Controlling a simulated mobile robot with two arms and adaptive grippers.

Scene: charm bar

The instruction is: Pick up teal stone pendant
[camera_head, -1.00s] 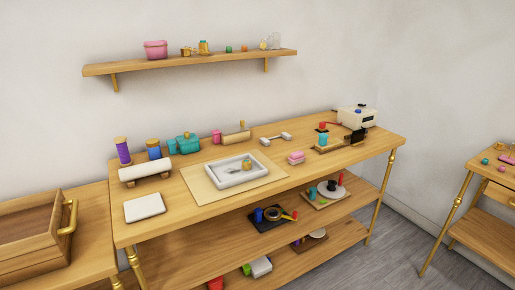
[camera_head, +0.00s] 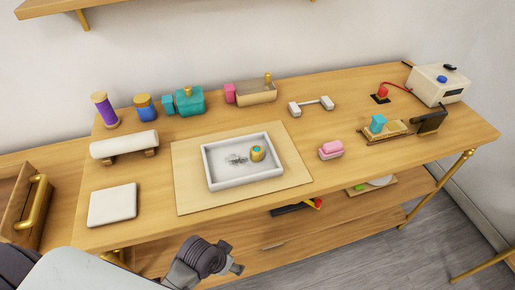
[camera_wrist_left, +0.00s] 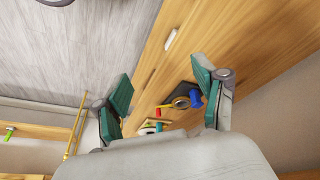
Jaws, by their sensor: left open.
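A small gold piece with a teal stone top, which looks like the teal stone pendant (camera_head: 257,153), sits in the right part of a white shallow tray (camera_head: 205,170) on the table. Small grey bits lie beside it in the tray. My left arm comes in at the bottom of the head view, in front of the table edge and well apart from the pendant. In the left wrist view my left gripper (camera_wrist_left: 165,92) is open and empty, with its teal-padded fingers spread. That view faces the lower shelf and floor; the pendant does not show there. My right gripper is not in view.
The tray rests on a tan mat (camera_head: 188,197). A white pad (camera_head: 112,205) and white roll (camera_head: 124,145) are left; a pink block (camera_head: 331,148) is right. Teal pots (camera_head: 190,102) and bottles stand behind. A dark holder (camera_wrist_left: 182,97) lies on the lower shelf.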

